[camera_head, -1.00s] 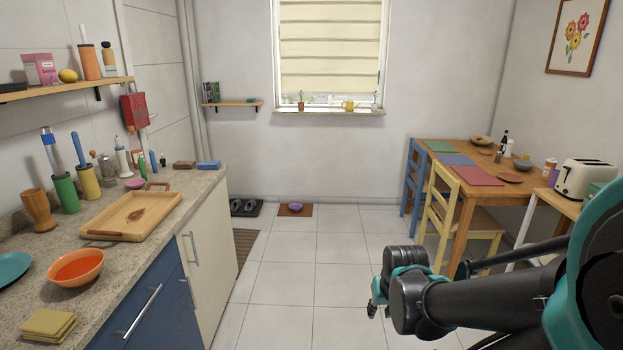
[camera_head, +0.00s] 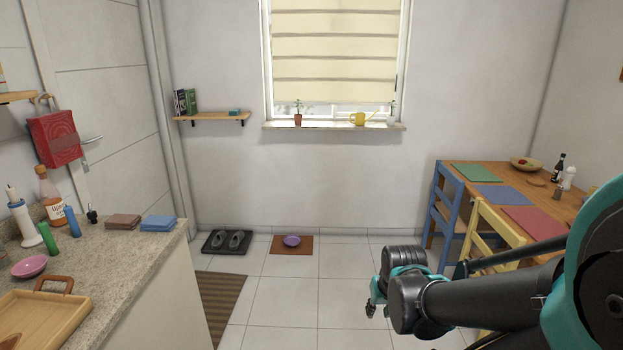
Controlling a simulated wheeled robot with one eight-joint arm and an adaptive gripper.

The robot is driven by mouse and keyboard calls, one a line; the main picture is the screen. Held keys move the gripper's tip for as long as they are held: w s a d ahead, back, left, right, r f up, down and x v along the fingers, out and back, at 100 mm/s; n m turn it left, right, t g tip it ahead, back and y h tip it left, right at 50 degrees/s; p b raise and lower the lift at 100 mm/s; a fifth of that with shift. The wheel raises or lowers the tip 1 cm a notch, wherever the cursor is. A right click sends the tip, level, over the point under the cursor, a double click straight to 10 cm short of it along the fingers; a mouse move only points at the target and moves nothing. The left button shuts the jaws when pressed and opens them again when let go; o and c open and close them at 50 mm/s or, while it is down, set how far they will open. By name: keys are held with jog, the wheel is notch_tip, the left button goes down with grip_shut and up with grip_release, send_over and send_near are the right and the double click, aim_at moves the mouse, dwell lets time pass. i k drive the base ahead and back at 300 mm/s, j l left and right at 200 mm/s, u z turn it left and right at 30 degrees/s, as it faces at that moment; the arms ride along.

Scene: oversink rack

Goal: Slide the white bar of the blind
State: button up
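The blind (camera_head: 334,50) is cream with darker horizontal bands and covers most of the window on the far wall. Its lower edge (camera_head: 333,102) hangs a little above the sill; I cannot make out a separate white bar at this distance. My gripper (camera_head: 373,305) is at the lower centre right, at the end of my folded arm, well short of the window and apart from everything. It is small and partly hidden by my wrist, so its finger opening is unclear.
The window sill (camera_head: 335,126) holds a plant pot (camera_head: 298,119) and a yellow watering can (camera_head: 359,119). The counter (camera_head: 130,255) is at left, the table (camera_head: 530,190) and chairs at right. Shoes on a mat (camera_head: 226,243) and a purple bowl (camera_head: 291,241) lie ahead. Tiled floor between is clear.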

aim_at(310, 92)
jog(key=i, duration=1.9)
